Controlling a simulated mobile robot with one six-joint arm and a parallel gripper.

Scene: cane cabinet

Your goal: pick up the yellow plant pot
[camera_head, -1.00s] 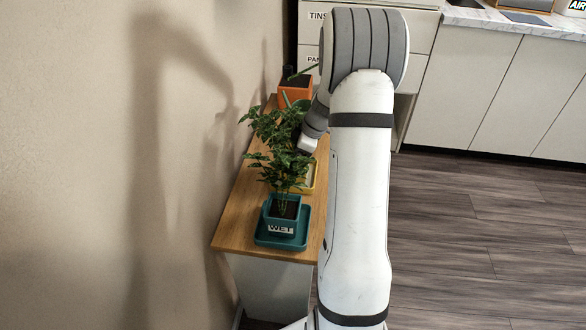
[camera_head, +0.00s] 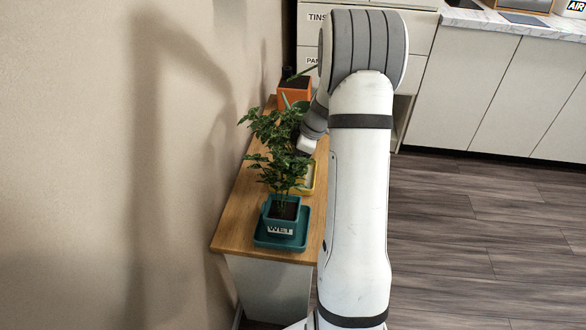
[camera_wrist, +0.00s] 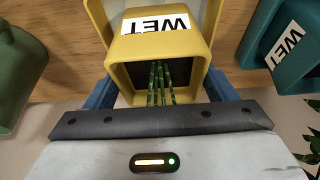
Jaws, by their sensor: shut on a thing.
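The yellow plant pot (camera_wrist: 160,50) fills the middle of the wrist view. It has a white "WET" label, and green stems rise from its dark soil towards the camera. My gripper (camera_wrist: 161,88) has one blue finger on each side of the pot and is shut on it. A yellow saucer (camera_wrist: 209,22) shows behind the pot; I cannot tell whether they touch. In the head view, leaves and my arm mostly hide the pot, and part of the yellow saucer (camera_head: 309,180) shows on the wooden top.
A teal pot (camera_head: 281,214) with a "WET" label stands in a teal tray in front; it also shows at right in the wrist view (camera_wrist: 290,48). A green container (camera_wrist: 18,75) is at left there. An orange pot (camera_head: 294,92) stands at the far end. The wall is close on the left.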

